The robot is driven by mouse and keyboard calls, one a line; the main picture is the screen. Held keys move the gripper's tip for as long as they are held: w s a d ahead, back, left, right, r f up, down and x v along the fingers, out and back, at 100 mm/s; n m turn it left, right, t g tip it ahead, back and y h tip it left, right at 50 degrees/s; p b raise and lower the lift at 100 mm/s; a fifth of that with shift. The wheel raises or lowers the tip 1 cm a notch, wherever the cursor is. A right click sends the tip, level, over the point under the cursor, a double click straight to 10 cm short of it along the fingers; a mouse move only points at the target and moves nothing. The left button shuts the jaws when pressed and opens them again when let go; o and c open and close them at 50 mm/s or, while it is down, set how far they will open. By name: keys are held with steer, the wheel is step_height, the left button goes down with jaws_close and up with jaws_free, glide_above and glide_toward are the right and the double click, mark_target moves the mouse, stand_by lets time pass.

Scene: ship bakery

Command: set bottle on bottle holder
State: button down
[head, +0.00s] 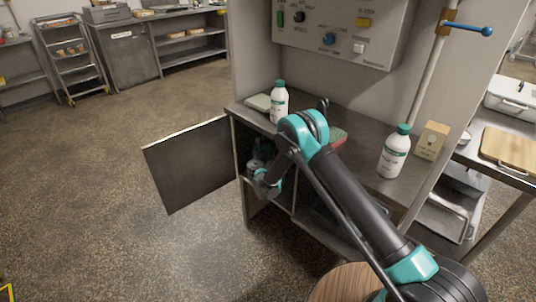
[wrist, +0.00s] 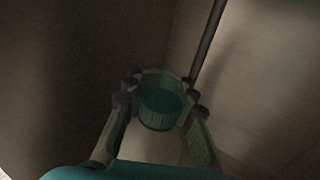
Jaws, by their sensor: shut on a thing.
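My gripper (wrist: 157,88) is shut on a bottle with a green cap (wrist: 160,110). The fingers sit around the cap, and a pale body shows dimly below it in the wrist view. In the head view my arm reaches into the open, dark cabinet under the counter, which largely hides my gripper and the held bottle. Two other white bottles with green caps stand upright on the counter, one at the back left (head: 279,105) and one at the right (head: 393,155). I cannot pick out a bottle holder.
The cabinet door (head: 190,165) stands swung open to the left. A control panel (head: 340,28) is above the counter (head: 362,157). A small box (head: 431,140) stands by the right bottle. A round wooden top (head: 342,284) is in front. The floor at left is clear.

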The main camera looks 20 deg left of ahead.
steer(key=shift+f, duration=2.95)
steer(key=c, duration=1.3)
jaws_free()
steer(key=shift+f, duration=0.1)
steer(key=shift+o, duration=0.2)
steer(key=shift+s, duration=0.25)
steer(key=s+d, duration=0.2)
steer(key=s, duration=0.9)
steer(key=shift+s, duration=0.25)
